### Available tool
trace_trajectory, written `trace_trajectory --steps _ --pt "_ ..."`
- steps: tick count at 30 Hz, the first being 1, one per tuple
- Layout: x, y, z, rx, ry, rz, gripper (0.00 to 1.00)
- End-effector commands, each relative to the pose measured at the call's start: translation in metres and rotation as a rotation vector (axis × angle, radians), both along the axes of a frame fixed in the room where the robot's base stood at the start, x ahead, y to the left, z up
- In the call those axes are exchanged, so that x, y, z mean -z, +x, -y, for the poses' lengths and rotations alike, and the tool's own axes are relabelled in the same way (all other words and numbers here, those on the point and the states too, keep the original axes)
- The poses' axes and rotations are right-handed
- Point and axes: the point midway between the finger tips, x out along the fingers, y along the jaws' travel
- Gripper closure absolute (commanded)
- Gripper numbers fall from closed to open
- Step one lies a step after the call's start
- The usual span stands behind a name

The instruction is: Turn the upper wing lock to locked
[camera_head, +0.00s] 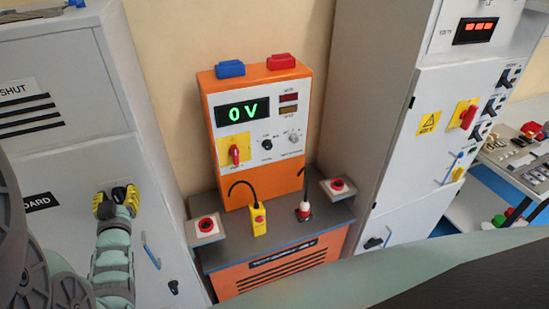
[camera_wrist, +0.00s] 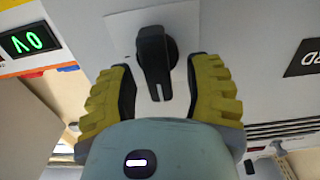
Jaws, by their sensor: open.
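The upper wing lock (camera_wrist: 153,45) is a black knob with a long wing on a pale square plate, on the grey cabinet door. In the wrist view its wing runs up and down the picture, along the line of my fingers. My gripper (camera_wrist: 158,78) is open with a yellow-padded finger on either side of the wing. Gaps show on both sides, so neither finger clearly touches it. In the head view my gripper (camera_head: 117,198) is at the left cabinet's door (camera_head: 75,150) and hides this lock.
Lower on the same door are a blue handle (camera_head: 150,250) and another black lock (camera_head: 173,287). An orange unit (camera_head: 262,190) reading 0 V stands to the right, with red buttons on its grey top. A tall grey cabinet (camera_head: 400,150) stands beyond it.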

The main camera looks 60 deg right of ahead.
Motion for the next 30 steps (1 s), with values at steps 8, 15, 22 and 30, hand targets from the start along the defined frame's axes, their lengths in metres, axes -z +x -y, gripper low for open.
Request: trace_trajectory --steps 8,15,22,30 --pt "-0.0005 -0.0002 0.0022 0.004 -0.001 0.001 0.44" --pt "-0.0006 0.0000 0.0017 0.003 -0.001 0.001 0.69" --pt "-0.0006 0.0002 0.0012 0.002 -0.001 0.001 0.93" --pt "-0.0007 0.0005 0.0011 0.001 -0.001 0.002 1.00"
